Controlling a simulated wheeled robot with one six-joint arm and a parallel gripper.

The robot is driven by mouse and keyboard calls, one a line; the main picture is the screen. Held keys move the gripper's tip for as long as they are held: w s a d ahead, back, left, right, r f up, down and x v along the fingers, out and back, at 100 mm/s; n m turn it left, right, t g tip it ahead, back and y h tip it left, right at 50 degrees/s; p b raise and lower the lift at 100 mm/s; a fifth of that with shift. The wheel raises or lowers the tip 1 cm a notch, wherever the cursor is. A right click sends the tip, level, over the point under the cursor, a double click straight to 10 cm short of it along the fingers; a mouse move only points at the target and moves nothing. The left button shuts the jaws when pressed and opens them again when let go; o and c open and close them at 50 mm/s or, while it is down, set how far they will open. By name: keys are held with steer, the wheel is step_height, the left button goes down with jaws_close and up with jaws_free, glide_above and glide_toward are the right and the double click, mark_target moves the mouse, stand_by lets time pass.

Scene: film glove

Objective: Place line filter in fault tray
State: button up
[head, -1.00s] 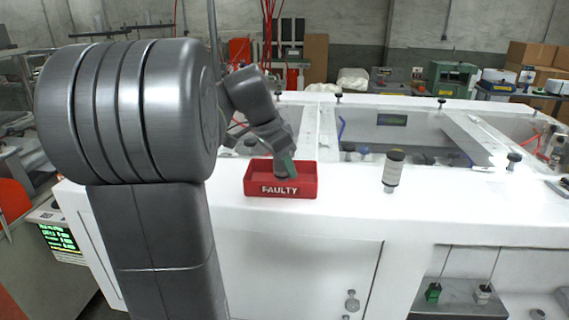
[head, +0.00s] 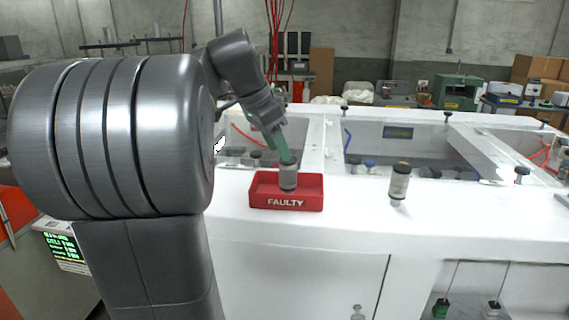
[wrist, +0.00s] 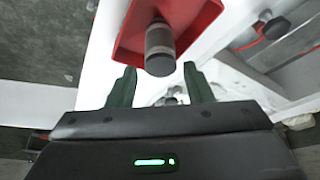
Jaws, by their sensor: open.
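The red tray (head: 268,203) marked FAULTY stands on the white bench top. A grey cylindrical filter (head: 288,178) with a dark end stands upright in the tray. My gripper (head: 283,155) is just above the filter, its green fingers pointing down toward it. In the wrist view the filter (wrist: 160,42) shows beyond the open fingers of my gripper (wrist: 160,72), inside the red tray (wrist: 196,18). The fingers are apart and neither visibly touches the filter.
A second, pale cylinder (head: 399,184) with a dark top stands on the bench right of the tray. Recessed bays with dark knobs (head: 522,174) lie behind. The bench top (head: 350,225) between tray and pale cylinder is clear.

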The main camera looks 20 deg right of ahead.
steer(key=shift+v, duration=1.3)
